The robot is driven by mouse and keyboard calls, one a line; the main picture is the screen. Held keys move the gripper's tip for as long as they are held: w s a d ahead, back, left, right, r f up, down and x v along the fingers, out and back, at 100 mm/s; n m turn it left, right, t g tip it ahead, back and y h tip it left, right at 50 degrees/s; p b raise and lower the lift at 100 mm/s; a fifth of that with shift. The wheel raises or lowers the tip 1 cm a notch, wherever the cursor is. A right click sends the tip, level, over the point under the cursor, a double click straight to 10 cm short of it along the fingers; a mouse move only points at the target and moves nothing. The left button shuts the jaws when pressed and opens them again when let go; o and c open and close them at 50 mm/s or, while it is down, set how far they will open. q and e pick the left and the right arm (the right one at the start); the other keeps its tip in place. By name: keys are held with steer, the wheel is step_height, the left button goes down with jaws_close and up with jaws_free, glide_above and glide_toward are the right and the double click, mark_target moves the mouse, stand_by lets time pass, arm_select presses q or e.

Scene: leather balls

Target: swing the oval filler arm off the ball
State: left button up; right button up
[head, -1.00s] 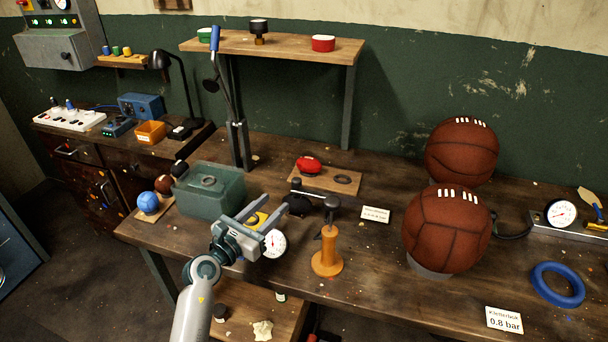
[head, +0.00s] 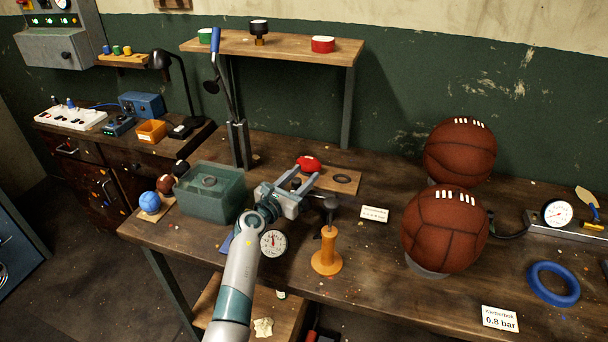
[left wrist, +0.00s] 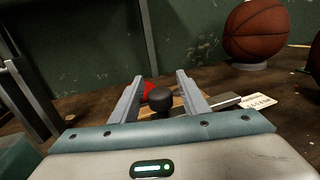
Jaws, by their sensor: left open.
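The small red oval ball (head: 307,163) lies on a wooden board at the middle of the bench. In the left wrist view a black knob (left wrist: 161,99) stands in front of the red ball (left wrist: 149,88), with a grey bar (left wrist: 226,102) to its right. The bar and knob look like the filler arm; its join is hidden. My left gripper (head: 309,174) is open above the board's front side. In the left wrist view the open fingers (left wrist: 160,77) lie left and right of the knob, without visible contact. My right gripper is out of view.
An orange wooden stand with a dark top (head: 327,252) is close in front of the gripper. A green translucent bin (head: 212,199) stands left. Two large brown balls (head: 445,232) and a blue ring (head: 554,284) are at the right. A shelf (head: 275,46) rises behind.

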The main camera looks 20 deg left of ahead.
arm_select(q)
steer(key=shift+w+d, duration=0.15)
steer(key=shift+w, duration=0.25)
jaws_close()
